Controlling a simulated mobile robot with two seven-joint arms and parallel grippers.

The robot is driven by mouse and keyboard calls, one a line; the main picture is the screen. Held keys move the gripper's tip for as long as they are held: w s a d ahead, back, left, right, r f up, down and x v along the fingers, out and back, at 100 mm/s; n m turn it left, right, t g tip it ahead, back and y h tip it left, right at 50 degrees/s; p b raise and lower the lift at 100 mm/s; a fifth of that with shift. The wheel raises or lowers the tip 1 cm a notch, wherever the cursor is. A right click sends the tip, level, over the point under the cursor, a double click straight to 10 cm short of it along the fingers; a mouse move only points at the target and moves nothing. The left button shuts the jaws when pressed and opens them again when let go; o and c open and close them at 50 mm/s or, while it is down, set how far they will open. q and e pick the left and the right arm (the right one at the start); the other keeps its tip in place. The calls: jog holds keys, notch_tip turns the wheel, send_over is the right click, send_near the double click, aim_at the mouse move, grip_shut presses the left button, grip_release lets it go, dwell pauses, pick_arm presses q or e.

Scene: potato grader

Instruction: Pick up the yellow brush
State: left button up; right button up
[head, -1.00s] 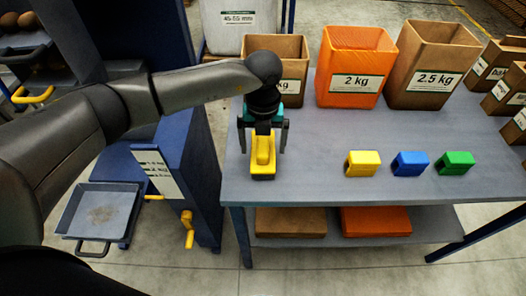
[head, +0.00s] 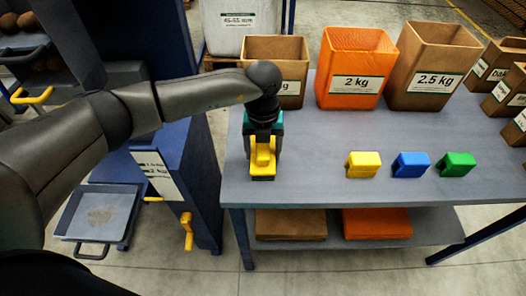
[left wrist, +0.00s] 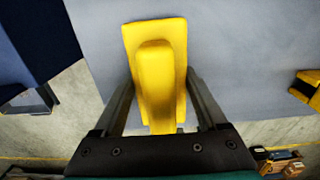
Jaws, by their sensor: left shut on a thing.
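The yellow brush (head: 262,160) lies at the left end of the grey table, its dark underside toward the front edge. My left gripper (head: 263,148) is above it, pointing down, with its fingers closed on the brush's raised handle. In the left wrist view the yellow brush (left wrist: 157,65) sits between the two dark fingers (left wrist: 160,100), one along each side. The brush appears still at table level; I cannot tell any gap beneath it. My right gripper is in neither view.
A yellow block (head: 363,165), a blue block (head: 411,165) and a green block (head: 456,165) stand in a row to the right. Cardboard bag (head: 290,68), orange bag (head: 352,62) and brown bag (head: 428,62) line the back. A blue machine (head: 180,170) stands left of the table.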

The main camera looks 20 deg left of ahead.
pick_arm(q)
jog(key=c, duration=0.3)
notch_tip(320, 180, up, 20)
jog(key=p, duration=0.3)
dwell(0.4)
